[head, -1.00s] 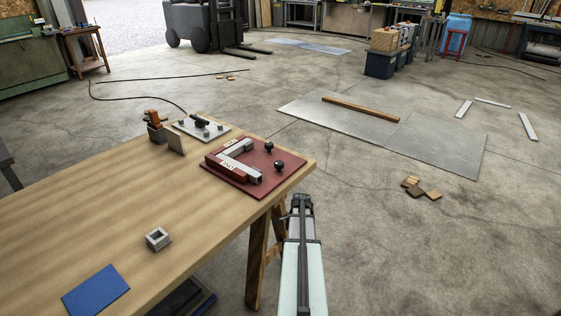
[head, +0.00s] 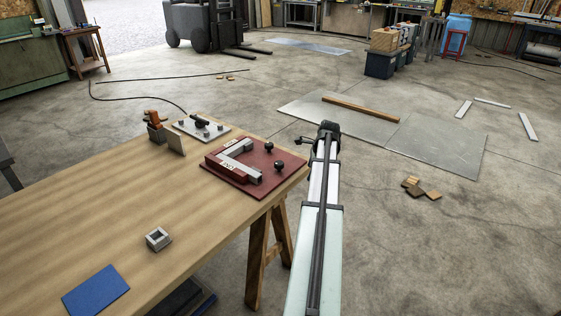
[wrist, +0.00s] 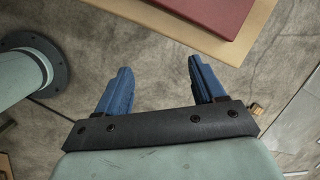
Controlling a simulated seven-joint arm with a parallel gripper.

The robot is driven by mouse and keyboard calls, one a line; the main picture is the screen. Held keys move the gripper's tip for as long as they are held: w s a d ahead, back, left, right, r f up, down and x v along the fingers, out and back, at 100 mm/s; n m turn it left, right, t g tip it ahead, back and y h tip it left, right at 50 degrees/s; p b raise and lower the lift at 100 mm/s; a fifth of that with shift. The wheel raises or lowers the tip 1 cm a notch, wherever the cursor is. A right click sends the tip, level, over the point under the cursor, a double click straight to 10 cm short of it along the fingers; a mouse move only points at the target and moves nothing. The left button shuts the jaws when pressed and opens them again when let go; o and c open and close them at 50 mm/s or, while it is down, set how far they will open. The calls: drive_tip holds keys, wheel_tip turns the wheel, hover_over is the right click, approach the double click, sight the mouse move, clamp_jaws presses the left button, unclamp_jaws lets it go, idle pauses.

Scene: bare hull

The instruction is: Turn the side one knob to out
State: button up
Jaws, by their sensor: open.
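A dark red panel (head: 256,187) lies on the wooden table near its right corner. It carries pale grey bars, small white labels too small to read, and two black knobs: a far one (head: 269,147) and a near one (head: 279,164). I cannot tell which is side one. In the head view my gripper (head: 304,142) is beyond the table's right edge, apart from the panel. In the wrist view my gripper (wrist: 160,76) has its two blue fingers spread with nothing between them. A corner of the red panel (wrist: 215,12) shows at the top there, the knobs out of view.
The wooden table (head: 130,205) also holds a plate with a dark handle (head: 201,128), an orange-topped tool (head: 153,122), a grey square block (head: 158,238) and a blue mat (head: 96,291). Open concrete floor lies right of the table.

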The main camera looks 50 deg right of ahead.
sight(279, 162)
drive_tip(key=w+a+r+m+t+y, duration=0.1)
drive_tip(key=w+a+r+m, duration=0.15)
drive_tip(key=r, duration=0.55)
drive_tip(key=w+a+r+m+y, duration=0.1)
drive_tip(key=w+a+r, duration=0.1)
drive_tip(key=w+r, duration=0.35)
drive_tip(key=shift+n, duration=0.25)
drive_tip(key=x, duration=1.1)
drive_tip(key=shift+s+d+f, duration=0.2)
drive_tip(key=shift+s+f, duration=0.1)
drive_tip(key=shift+f, duration=0.2)
drive_tip(key=shift+c, duration=0.3)
drive_tip(key=c, duration=1)
